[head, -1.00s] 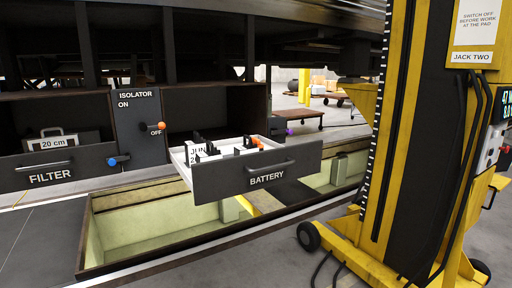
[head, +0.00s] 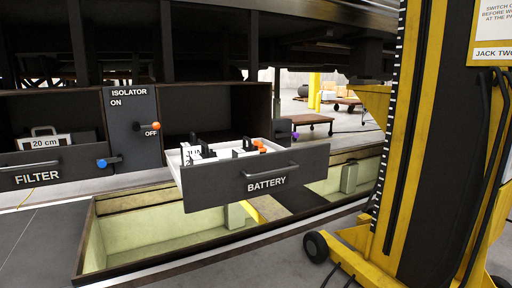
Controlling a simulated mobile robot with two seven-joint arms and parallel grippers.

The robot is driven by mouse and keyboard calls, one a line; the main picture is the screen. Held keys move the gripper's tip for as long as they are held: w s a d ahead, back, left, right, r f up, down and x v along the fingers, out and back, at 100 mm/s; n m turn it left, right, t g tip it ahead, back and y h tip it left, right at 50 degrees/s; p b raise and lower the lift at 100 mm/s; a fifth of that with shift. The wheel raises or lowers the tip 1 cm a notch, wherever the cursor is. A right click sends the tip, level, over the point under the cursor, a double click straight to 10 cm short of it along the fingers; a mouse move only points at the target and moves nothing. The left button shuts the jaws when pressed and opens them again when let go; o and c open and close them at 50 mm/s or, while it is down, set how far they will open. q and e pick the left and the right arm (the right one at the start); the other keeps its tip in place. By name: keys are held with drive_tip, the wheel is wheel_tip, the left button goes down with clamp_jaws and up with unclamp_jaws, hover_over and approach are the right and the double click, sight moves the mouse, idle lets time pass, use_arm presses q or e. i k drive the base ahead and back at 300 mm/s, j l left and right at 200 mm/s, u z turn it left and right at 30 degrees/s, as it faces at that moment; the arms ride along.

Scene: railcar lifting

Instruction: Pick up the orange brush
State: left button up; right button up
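No orange brush can be made out for certain. Small orange pieces (head: 259,146) show at the back right inside the open battery drawer (head: 256,179), among black and white items. They are too small to tell what they are. Neither my left nor my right gripper is in view.
An open pit (head: 150,235) lies under the battery drawer. A yellow jack (head: 398,130) stands at right.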

sight(262, 149)
drive_tip(key=i+l+u, duration=0.15)
drive_tip(key=i+l, duration=0.3)
drive_tip(key=i+l+u, duration=0.15)
drive_tip(key=i+l, duration=0.3)
drive_tip(key=i+l+u, duration=0.15)
drive_tip(key=i+l, duration=0.3)
drive_tip(key=l, duration=0.15)
